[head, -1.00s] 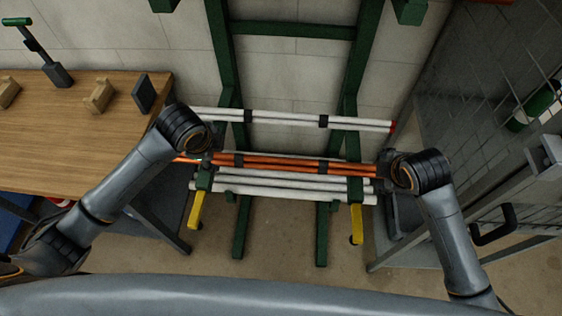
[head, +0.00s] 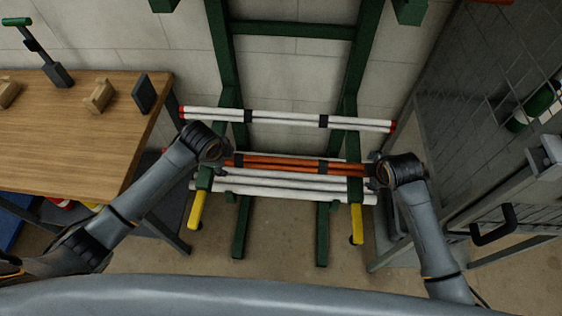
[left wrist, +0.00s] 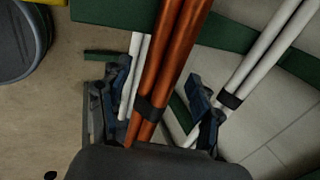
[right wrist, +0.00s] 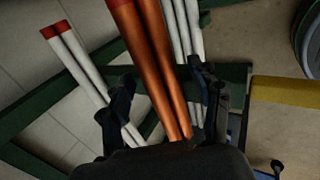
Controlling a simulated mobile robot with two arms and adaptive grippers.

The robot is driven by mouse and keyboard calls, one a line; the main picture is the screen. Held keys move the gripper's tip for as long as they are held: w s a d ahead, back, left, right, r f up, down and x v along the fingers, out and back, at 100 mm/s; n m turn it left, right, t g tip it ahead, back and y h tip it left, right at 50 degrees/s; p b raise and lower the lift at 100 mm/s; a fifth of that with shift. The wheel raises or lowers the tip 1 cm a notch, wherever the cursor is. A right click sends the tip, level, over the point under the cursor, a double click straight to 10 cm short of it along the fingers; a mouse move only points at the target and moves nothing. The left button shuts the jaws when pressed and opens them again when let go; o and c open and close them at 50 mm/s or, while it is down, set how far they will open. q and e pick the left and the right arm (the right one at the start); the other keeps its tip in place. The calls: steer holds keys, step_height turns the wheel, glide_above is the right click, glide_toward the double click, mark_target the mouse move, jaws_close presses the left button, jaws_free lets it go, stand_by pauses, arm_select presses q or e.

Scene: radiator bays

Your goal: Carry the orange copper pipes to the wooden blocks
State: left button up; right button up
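The orange copper pipes (head: 282,163), strapped with black bands, lie across the green rack among white pipes. My left gripper (head: 224,160) is at their left end and my right gripper (head: 376,172) at their right end. In the left wrist view the copper pipes (left wrist: 175,55) run between the open, spread fingers (left wrist: 160,95). In the right wrist view the copper pipes (right wrist: 152,60) also run between open fingers (right wrist: 162,95), with gaps on both sides. Two wooden blocks, one (head: 100,96) and another (head: 9,93) at the picture's edge, stand on the wooden table.
White pipes lie behind (head: 290,118) and in front (head: 290,188) of the copper ones, close to my fingers. The table (head: 60,140) is at left, with a dark upright plate (head: 144,93) and a green-handled tool (head: 57,75). A mesh cage (head: 470,110) stands at right.

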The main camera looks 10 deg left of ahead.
arm_select(q)
jaws_close()
arm_select(e)
jaws_close()
arm_select(q)
steer(key=shift+w+r, duration=0.1)
steer(key=shift+r, duration=0.1)
arm_select(e)
steer(key=shift+w+r, duration=0.1)
steer(key=shift+r, duration=0.1)
